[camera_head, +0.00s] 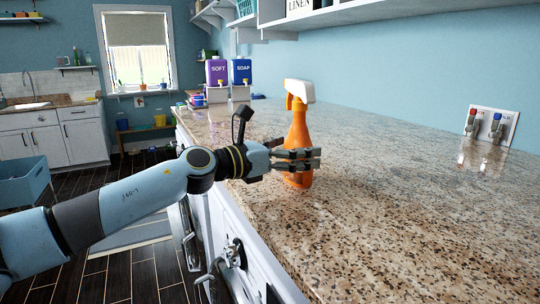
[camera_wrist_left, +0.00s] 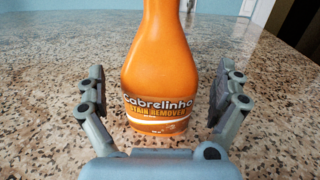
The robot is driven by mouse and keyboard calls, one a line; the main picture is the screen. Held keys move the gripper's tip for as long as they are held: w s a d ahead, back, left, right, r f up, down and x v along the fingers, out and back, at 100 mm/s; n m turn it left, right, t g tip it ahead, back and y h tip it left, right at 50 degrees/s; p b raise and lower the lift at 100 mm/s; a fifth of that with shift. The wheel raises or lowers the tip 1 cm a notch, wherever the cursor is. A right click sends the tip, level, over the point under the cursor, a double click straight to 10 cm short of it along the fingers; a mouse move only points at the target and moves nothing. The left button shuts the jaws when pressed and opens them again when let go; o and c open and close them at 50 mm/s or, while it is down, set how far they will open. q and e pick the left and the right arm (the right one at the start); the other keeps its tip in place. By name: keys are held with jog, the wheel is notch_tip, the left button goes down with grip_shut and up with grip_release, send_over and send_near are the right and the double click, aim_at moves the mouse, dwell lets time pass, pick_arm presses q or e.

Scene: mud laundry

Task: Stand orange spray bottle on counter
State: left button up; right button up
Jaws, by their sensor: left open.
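The orange spray bottle (camera_head: 298,130) with a white spray head stands upright on the speckled granite counter (camera_head: 400,230). In the left wrist view the bottle (camera_wrist_left: 160,55) shows a "Cabrelinho Stain Remover" label, with its base on the counter; its top is cut off. My left gripper (camera_head: 297,159) is at the lower part of the bottle. In the left wrist view the left gripper's fingers (camera_wrist_left: 160,100) are open on both sides of the bottle, with a gap on each side. My right gripper is not in view.
A purple SOFT dispenser (camera_head: 217,73) and a blue SOAP dispenser (camera_head: 241,72) stand at the counter's far end. Red and blue taps (camera_head: 484,122) are on the right wall. The counter around the bottle is clear. A shelf (camera_head: 400,15) hangs above.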

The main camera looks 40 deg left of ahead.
pick_arm(q)
jog(key=v, duration=0.1)
jog(key=b+v, duration=0.1)
jog(key=v, duration=0.2)
jog(key=shift+s+f, duration=0.1)
jog(key=shift+f, duration=0.2)
jog(key=b+v, duration=0.3)
jog(key=b, duration=0.2)
jog(key=shift+s+a+r+p, duration=0.15)
jog(key=shift+s+a+p, duration=0.35)
jog(key=shift+s, duration=0.25)
jog(key=shift+s+a, duration=0.1)
jog(key=shift+s, duration=0.25)
jog(key=shift+s+r, duration=0.15)
jog(key=shift+s, duration=0.25)
